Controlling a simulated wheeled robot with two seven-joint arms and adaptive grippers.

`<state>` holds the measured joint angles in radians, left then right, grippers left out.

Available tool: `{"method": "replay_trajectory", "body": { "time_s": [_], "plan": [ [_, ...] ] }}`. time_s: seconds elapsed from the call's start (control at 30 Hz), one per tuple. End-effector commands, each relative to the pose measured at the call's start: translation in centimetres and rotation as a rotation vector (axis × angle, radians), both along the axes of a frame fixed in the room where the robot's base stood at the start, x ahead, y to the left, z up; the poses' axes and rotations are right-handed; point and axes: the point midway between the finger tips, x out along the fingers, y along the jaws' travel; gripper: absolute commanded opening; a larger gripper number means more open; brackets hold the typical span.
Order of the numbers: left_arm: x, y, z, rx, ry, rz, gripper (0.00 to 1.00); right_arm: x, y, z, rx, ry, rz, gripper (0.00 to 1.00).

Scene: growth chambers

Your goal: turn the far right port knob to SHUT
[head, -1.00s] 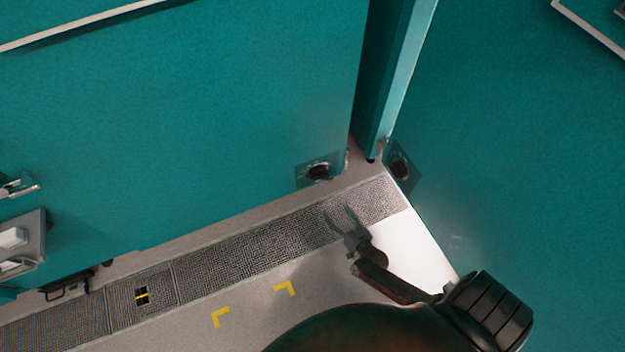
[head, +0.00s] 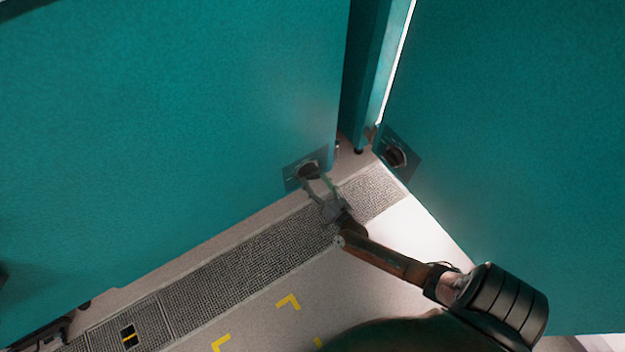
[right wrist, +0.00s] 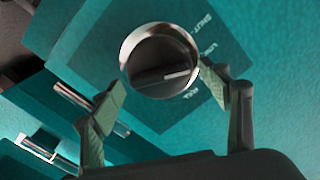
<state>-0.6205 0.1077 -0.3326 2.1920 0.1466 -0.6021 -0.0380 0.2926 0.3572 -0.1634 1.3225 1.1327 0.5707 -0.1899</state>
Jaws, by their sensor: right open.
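A dark round port knob with a silver rim (head: 308,171) sits on a plate low on the left teal cabinet front in the head view. In the right wrist view the same knob (right wrist: 150,55) fills the upper middle, with a pale pointer line aimed right. SHUT is printed up and right of it, with two more labels below that word, too blurred to read surely. My right gripper (head: 317,180) is open, its fingertips close to the knob, one on either side in the wrist view (right wrist: 164,80). Contact cannot be told. My left gripper is not in view.
A second dark knob (head: 396,157) sits on a plate on the right teal panel (head: 510,170). A narrow post (head: 375,75) stands in the corner between. A grey floor grating (head: 235,265) and yellow corner marks (head: 289,301) lie below.

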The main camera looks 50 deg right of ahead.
Motion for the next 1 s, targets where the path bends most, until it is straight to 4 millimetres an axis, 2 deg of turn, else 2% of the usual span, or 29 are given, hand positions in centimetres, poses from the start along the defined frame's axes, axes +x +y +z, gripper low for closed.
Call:
{"method": "replay_trajectory", "body": {
  "time_s": [0.33, 0.9, 1.0],
  "plan": [
    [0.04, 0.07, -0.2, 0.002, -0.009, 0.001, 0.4, 0.37, -0.1, 0.03, 0.0, 0.001, 0.001, 0.68],
    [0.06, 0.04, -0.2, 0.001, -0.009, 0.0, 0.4, 0.36, -0.11, 0.02, 0.0, 0.001, 0.001, 0.29],
    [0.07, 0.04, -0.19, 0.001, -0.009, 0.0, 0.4, 0.37, -0.11, 0.03, -0.002, 0.001, 0.0, 0.28]
  ]
}}
